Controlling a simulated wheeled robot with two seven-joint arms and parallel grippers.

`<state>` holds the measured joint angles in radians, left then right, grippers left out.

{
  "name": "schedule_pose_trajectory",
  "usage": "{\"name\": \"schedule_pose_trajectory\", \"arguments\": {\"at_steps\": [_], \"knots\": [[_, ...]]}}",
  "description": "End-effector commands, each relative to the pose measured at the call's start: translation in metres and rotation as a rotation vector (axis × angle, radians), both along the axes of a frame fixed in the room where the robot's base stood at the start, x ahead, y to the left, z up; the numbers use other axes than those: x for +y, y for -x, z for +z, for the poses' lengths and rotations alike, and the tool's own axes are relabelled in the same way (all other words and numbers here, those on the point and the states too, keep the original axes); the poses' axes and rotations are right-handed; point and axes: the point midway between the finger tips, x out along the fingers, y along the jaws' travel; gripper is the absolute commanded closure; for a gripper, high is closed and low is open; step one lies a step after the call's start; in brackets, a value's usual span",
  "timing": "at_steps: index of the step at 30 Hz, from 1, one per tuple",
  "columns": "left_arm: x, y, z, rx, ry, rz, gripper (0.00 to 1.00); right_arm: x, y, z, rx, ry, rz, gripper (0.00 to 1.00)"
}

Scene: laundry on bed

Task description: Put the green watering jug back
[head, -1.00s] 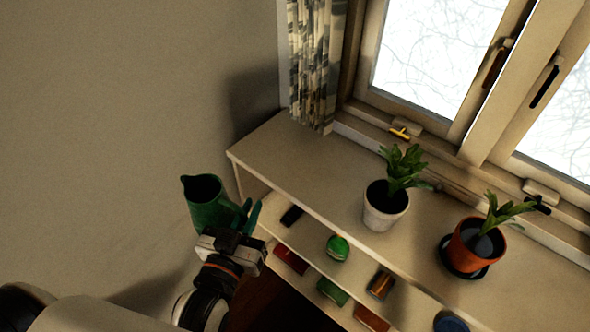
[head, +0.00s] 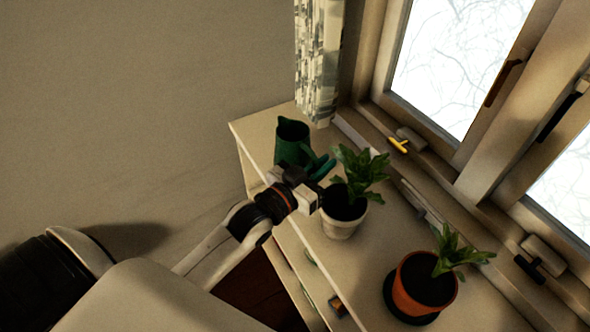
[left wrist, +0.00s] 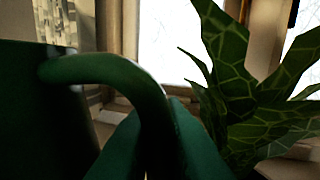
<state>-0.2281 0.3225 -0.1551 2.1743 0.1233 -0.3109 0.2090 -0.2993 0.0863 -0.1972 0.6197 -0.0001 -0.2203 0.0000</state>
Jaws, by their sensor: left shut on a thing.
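The green watering jug (head: 291,145) is upright over the left end of the shelf top (head: 258,130) in the head view. I cannot tell whether its base touches the shelf. My left gripper (head: 318,168) is shut on its handle, on the side toward the plant. In the left wrist view the jug's dark body (left wrist: 40,110) fills the left side, and its curved handle (left wrist: 135,80) runs down between my green fingertips (left wrist: 160,150). My right gripper is not in view.
A leafy plant in a white pot (head: 343,212) stands close to the right of my left gripper. A plant in an orange pot (head: 422,285) stands farther right. The curtain (head: 318,60) and window (head: 450,70) are behind the shelf.

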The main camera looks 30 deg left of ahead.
Motion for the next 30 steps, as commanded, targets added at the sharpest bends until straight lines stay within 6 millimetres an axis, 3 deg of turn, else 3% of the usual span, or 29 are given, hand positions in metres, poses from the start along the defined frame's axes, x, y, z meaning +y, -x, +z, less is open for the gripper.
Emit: {"name": "schedule_pose_trajectory", "arguments": {"at_steps": [6,14,24,30], "knots": [[0.023,-0.047,0.006,-0.009,-0.008,-0.046,1.00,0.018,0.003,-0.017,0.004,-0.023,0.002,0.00],[0.043,-0.073,0.017,-0.005,-0.003,-0.053,1.00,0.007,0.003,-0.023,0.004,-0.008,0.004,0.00],[0.045,-0.075,-0.034,-0.001,0.000,-0.053,1.00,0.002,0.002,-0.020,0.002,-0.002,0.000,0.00],[0.045,-0.074,-0.053,-0.001,-0.001,-0.053,1.00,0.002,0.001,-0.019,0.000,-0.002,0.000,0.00]]}}
